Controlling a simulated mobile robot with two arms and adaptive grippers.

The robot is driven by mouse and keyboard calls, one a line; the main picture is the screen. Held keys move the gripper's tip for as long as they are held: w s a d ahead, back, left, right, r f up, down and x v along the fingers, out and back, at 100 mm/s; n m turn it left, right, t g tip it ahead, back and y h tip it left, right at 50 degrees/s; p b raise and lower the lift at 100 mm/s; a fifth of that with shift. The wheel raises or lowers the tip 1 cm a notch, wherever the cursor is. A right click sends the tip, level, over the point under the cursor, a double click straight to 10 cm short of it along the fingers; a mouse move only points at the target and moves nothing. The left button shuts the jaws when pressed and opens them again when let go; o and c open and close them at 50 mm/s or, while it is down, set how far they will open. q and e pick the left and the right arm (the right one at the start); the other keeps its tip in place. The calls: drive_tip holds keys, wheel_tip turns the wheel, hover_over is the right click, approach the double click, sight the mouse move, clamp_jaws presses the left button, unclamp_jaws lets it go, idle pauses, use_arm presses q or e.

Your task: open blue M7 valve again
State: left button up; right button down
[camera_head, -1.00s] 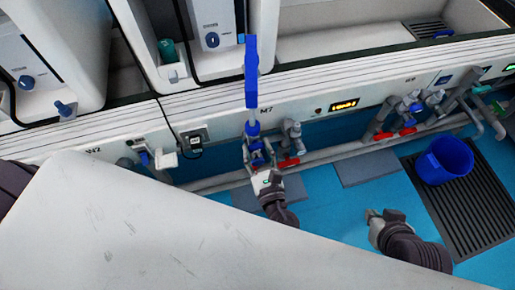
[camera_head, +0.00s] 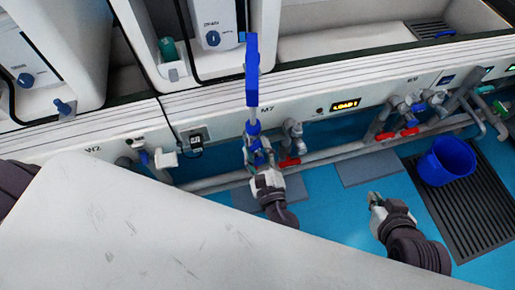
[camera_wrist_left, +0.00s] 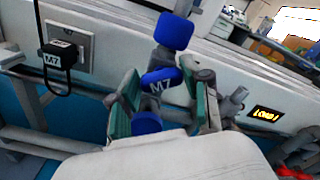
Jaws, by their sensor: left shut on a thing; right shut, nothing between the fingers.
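The blue M7 valve (camera_head: 256,153) sits on grey piping below the white panel, under the M7 label. In the left wrist view its blue handle (camera_wrist_left: 158,80) is marked M7. My left gripper (camera_head: 262,168) is shut on the valve handle. In the wrist view the green finger pads of my left gripper (camera_wrist_left: 160,103) stand on either side of the handle. The fingertip contact is partly hidden in the head view. My right gripper (camera_head: 375,199) is shut and empty over the blue floor, right of the valve.
A tall blue part (camera_head: 252,70) rises above the valve. A lit yellow display (camera_head: 346,105) is on the panel. A blue bucket (camera_head: 446,160) stands on a dark grate. A white surface (camera_head: 150,220) fills the foreground.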

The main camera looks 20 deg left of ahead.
use_arm(q)
drive_tip(key=shift+a, duration=0.1)
drive_tip(key=o, duration=1.2)
drive_tip(key=shift+c, duration=0.2)
drive_tip(key=v, duration=1.2)
